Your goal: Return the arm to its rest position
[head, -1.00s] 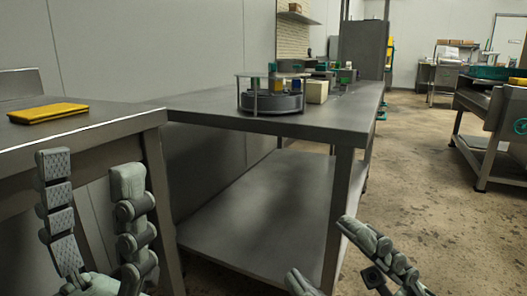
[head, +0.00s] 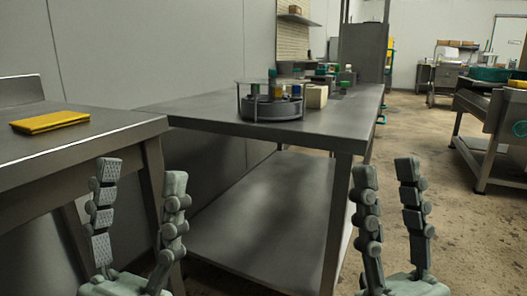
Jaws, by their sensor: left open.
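My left gripper (head: 141,174) is upright in the lower left of the head view, its two fingers apart with nothing between them. It shows in front of the left table's leg and the gap beside it. My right gripper (head: 386,172) is upright in the lower right, its fingers also apart and empty. It shows in front of the long table's right end and the floor. Neither gripper appears to touch anything. Most of both arms is out of view.
A yellow folded cloth or pad (head: 50,122) lies on the left steel table (head: 85,139). A round rack (head: 270,109) with coloured vials stands on the long steel table (head: 190,106), with a beige box (head: 316,96) beside it. Open floor (head: 440,180) lies to the right.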

